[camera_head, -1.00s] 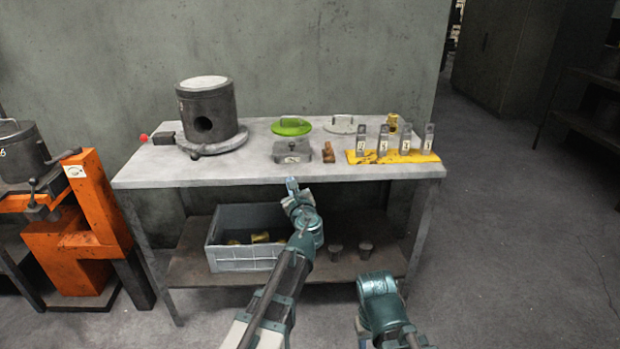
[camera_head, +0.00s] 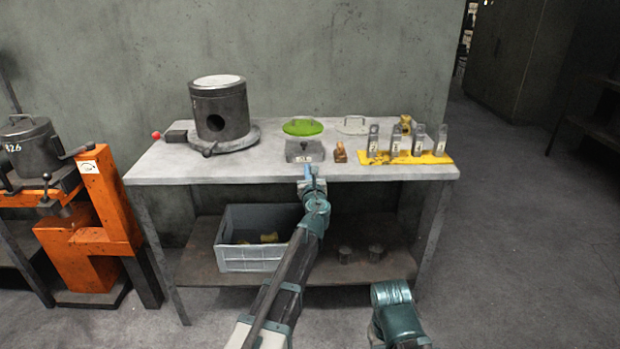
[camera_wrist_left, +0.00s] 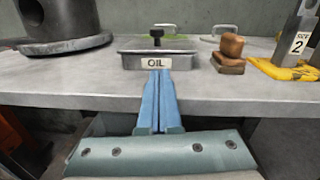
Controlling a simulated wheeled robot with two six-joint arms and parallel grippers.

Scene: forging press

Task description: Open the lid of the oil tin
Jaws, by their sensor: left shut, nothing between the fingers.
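The oil tin (camera_head: 304,150) is a low grey metal box near the front middle of the table. In the left wrist view the tin (camera_wrist_left: 132,61) shows its OIL label and a lid with a black knob (camera_wrist_left: 156,36). The lid looks shut on it. My left gripper (camera_head: 308,171) is at the table's front edge, just in front of the tin. Its blue fingers (camera_wrist_left: 158,74) are together, empty, with tips just below the label; I cannot tell whether they touch the tin. Of my right arm only a teal link shows; its gripper is out of view.
A green lid (camera_head: 302,127) lies right behind the tin and a grey lid (camera_head: 352,125) to its right. A small brown block (camera_head: 339,153) stands close right. Beyond it is a yellow stand (camera_head: 430,158) with upright tags. A large dark cylinder (camera_head: 220,112) stands left.

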